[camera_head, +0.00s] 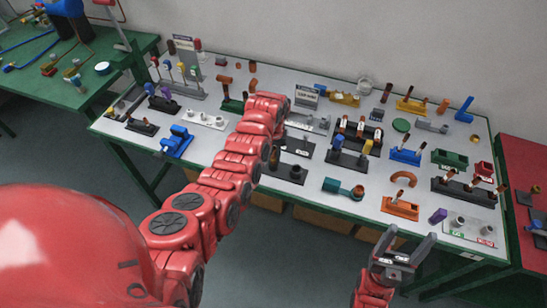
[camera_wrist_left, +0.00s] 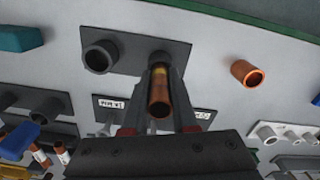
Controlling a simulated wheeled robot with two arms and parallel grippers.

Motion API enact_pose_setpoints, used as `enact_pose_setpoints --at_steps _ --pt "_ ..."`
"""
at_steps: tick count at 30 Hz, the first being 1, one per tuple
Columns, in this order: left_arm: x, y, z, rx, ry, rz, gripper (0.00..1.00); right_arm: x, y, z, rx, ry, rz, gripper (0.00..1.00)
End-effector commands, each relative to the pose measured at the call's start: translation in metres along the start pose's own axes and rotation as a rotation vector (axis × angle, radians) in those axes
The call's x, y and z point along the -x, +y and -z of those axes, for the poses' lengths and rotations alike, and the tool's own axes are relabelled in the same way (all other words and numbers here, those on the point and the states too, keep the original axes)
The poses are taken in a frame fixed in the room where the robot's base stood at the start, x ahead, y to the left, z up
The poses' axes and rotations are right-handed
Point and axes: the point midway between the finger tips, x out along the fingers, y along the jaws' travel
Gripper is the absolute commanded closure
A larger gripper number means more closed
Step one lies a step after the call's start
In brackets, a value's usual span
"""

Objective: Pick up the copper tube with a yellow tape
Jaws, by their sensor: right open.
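The copper tube with yellow tape (camera_wrist_left: 159,98) stands in one socket of a dark two-socket holder (camera_wrist_left: 128,48) in the left wrist view; the tape is a narrow band near the socket. My left gripper (camera_wrist_left: 161,76) has its fingers on both sides of the tube and looks shut on it. In the head view this holder (camera_head: 285,174) is by the table's front edge, and my red left arm hides much of the gripper and tube. My right gripper (camera_head: 409,238) is open and empty, in front of the table's front edge at the right.
An orange-brown tube piece (camera_wrist_left: 247,73) is to the right of the holder. The white table (camera_head: 330,205) carries several fittings and holders, including a teal part (camera_head: 343,188) and an orange holder (camera_head: 400,208). A green bench (camera_head: 50,85) is at the left.

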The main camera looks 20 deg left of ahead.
Motion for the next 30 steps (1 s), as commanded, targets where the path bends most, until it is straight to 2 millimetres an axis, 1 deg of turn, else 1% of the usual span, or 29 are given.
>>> enact_pose_setpoints --at_steps 1,2,11,17,23,26,27,30 --pt "0.000 0.000 0.000 0.000 0.000 0.000 0.96 0.000 0.000 0.000 0.000 0.000 0.000 0.31" --pt "0.000 0.000 0.000 0.000 0.000 0.000 1.00 0.000 0.000 0.000 0.000 0.000 0.000 0.31" --pt "0.000 0.000 0.000 0.000 0.000 0.000 1.00 0.000 0.000 0.000 0.000 0.000 0.000 0.31" --pt "0.004 0.000 0.001 0.000 0.002 0.000 1.00 0.004 0.000 -0.001 0.000 0.000 0.000 0.31" --pt "0.017 0.001 0.001 0.000 0.004 -0.002 1.00 0.016 -0.001 -0.003 0.000 0.000 0.000 0.31" --pt "0.030 0.001 0.002 0.000 0.008 -0.002 1.00 0.025 -0.001 -0.004 0.000 0.000 0.000 0.31" --pt "0.035 0.002 -0.002 -0.002 0.004 -0.002 1.00 0.022 -0.001 -0.004 0.000 0.000 0.000 0.31" --pt "0.037 0.005 -0.013 -0.004 0.001 -0.001 1.00 0.017 -0.001 -0.003 0.000 0.000 0.000 0.31"
